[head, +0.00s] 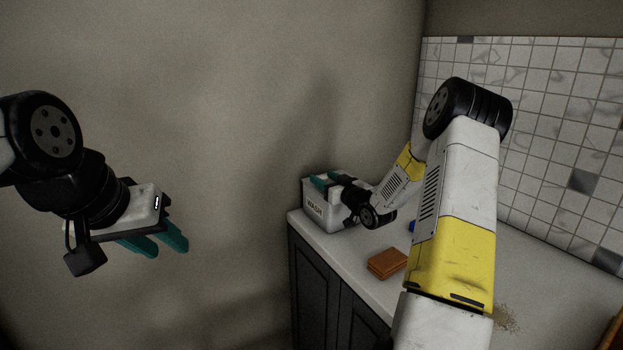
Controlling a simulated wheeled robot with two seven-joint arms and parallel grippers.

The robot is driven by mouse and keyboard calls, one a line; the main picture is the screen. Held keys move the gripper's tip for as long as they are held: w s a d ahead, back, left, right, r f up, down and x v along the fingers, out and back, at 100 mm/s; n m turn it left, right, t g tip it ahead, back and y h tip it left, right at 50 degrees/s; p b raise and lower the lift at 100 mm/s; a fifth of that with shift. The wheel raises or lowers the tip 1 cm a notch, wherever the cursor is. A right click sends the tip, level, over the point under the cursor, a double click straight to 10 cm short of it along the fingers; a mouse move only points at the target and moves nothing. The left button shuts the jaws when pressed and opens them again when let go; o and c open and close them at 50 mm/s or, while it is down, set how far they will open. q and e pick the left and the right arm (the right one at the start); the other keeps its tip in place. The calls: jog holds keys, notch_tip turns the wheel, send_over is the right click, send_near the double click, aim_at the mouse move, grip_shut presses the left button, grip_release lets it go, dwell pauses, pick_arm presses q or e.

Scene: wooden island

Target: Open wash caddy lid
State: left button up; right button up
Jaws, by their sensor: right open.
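The wash caddy (315,212) is a white box with the word WASH on its front. It stands at the left end of the countertop, close to the wall. My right gripper (322,182) is at the top of the caddy, its teal fingers over the upper edge. Its fingers are open. The gripper and wrist hide much of the caddy's top, so I cannot tell the lid's position. My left gripper (163,248) hangs in the air far to the left of the counter, teal fingers apart and empty.
The white countertop (345,260) sits on dark cabinets (318,290). A brown-orange stacked block (387,262) lies in front of the caddy. A blue thing (412,226) is mostly hidden behind my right arm. Brown crumbs (506,318) lie at the right. A tiled wall (555,130) stands behind.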

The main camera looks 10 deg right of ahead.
jog(key=shift+w+a, duration=0.15)
jog(key=shift+w, duration=0.3)
grip_shut()
dwell(1.1)
